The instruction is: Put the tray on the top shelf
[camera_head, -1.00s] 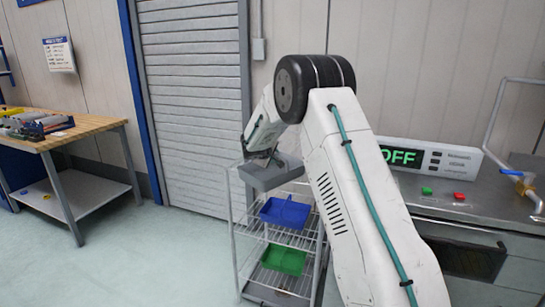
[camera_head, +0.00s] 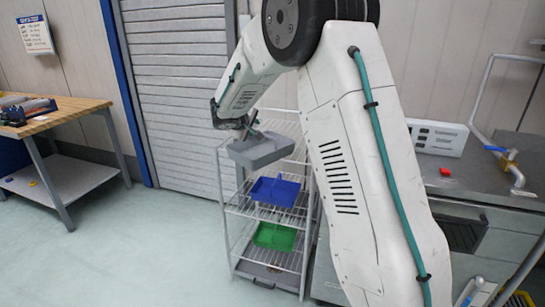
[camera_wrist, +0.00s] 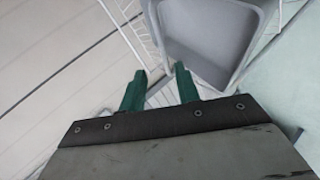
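A grey tray (camera_head: 266,150) is at the top level of a wire rack (camera_head: 222,190). It appears to rest on the top shelf (camera_head: 290,128), its near left end at or past the shelf's edge; exact contact cannot be told. My gripper (camera_head: 250,127) is just above the tray's left end. In the wrist view the tray (camera_wrist: 205,45) lies beyond the green fingers of my gripper (camera_wrist: 160,69). The fingers are apart, with only rack wires showing between them. The right fingertip is close to the tray's corner.
A blue tray (camera_head: 276,190) and a green tray (camera_head: 275,236) sit on lower shelves. Another grey tray (camera_head: 268,276) is at the bottom. A wooden workbench (camera_head: 60,117) stands left, a metal counter (camera_head: 470,185) right. Floor left of the rack is clear.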

